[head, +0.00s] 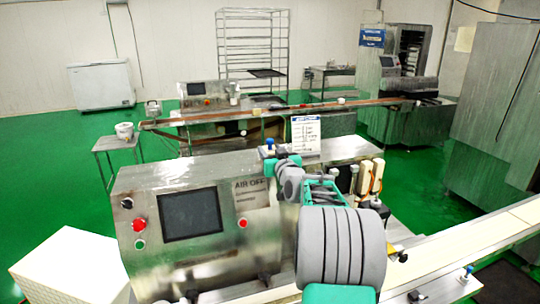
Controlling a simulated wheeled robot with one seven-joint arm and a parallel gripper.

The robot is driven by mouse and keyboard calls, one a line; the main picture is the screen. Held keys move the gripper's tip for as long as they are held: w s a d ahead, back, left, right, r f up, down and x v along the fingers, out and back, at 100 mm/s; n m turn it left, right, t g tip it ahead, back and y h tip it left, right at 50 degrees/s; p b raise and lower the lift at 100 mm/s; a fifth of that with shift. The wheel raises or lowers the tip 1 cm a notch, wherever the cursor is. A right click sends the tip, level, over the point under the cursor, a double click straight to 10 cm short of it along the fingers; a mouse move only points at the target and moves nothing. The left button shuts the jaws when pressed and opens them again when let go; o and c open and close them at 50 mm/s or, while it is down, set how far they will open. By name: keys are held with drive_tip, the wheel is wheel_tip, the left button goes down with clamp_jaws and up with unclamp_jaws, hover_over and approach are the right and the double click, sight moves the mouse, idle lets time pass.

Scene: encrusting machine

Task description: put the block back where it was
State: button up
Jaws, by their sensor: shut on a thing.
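My arm rises from the bottom of the head view, and its far end reaches over the top of the steel encrusting machine (200,225). My gripper (280,155) is small there, with teal and grey parts near the machine's back edge. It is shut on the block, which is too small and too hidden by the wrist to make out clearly. A small blue piece (270,143) shows at the gripper's tip; I cannot tell whether it is part of the block. The block's original place cannot be identified in this view.
The machine has a dark screen (191,214) and a red button (139,225). A white sign (306,134) stands behind it. A conveyor (450,250) runs along the right. A white ribbed box (68,268) is at lower left. Green floor (60,180) is open at left.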

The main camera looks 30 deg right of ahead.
clamp_jaws()
